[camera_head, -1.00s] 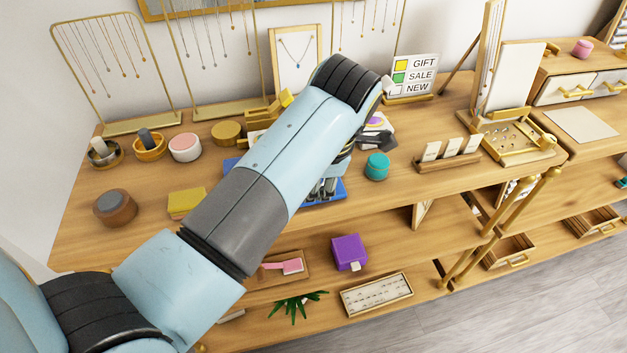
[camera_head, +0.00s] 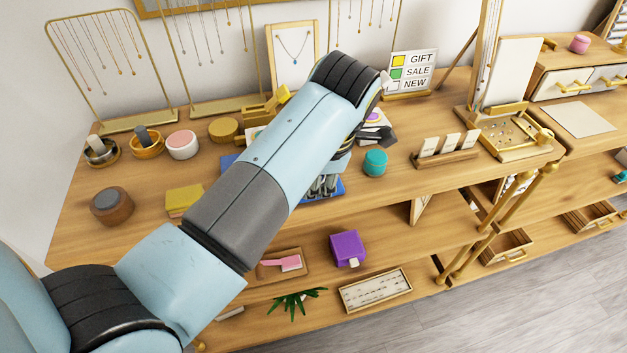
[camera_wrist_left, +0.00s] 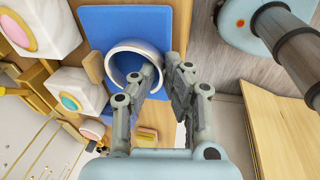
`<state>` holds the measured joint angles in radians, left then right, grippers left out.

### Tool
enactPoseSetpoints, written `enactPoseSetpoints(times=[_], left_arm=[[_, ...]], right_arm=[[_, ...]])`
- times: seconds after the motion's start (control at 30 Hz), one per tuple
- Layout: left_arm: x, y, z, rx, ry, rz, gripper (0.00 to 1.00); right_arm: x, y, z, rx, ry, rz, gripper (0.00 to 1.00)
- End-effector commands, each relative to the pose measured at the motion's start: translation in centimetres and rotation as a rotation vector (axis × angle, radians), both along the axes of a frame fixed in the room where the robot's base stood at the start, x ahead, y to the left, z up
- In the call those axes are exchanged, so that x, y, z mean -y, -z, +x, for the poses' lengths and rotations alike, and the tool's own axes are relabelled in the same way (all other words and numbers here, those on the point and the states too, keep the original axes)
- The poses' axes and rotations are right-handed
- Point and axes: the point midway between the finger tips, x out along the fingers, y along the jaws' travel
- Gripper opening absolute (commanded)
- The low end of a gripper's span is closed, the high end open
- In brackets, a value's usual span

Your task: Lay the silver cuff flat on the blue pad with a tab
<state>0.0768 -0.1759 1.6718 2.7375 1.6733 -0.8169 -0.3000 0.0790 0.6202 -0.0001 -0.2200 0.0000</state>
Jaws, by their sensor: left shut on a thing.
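The silver cuff (camera_wrist_left: 112,60) is a pale, smooth ring in the left wrist view. My left gripper (camera_wrist_left: 163,70) is shut on one side of its wall, with a finger inside the ring and a finger outside. The blue pad (camera_wrist_left: 122,18) lies behind the cuff; I cannot tell whether they touch. A tan block (camera_wrist_left: 93,67) at the pad's edge may be its tab. In the head view my left arm covers most of the blue pad (camera_head: 333,189), and the gripper (camera_head: 322,186) is partly visible over its right part. The cuff is hidden there.
A teal round box (camera_head: 375,163) stands right of the pad, and a card holder (camera_head: 446,156) is farther right. A yellow box (camera_head: 183,200) is left of my arm. Bare wood lies in front of the teal box.

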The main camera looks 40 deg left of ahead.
Motion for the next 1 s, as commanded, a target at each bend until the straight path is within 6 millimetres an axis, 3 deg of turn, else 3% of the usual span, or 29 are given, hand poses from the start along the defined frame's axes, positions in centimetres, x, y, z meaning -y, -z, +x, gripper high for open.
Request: enactPoseSetpoints(times=[0.03,0.9,0.93,1.0], left_arm=[[0.78,-0.36,0.44,0.009,0.001,-0.014,0.0],[0.17,0.12,0.21,0.0,-0.003,-0.008,0.0],[0.16,0.14,0.19,-0.001,-0.002,-0.007,0.1],[0.12,0.16,0.15,-0.001,-0.002,-0.006,0.2]], right_arm=[[-0.06,0.0,0.0,0.0,0.0,0.001,0.4],[-0.05,-0.14,-0.01,0.0,0.0,0.001,0.4],[-0.04,-0.14,0.0,0.0,0.0,0.001,0.4],[-0.03,-0.14,0.0,0.0,0.0,0.0,0.4]])
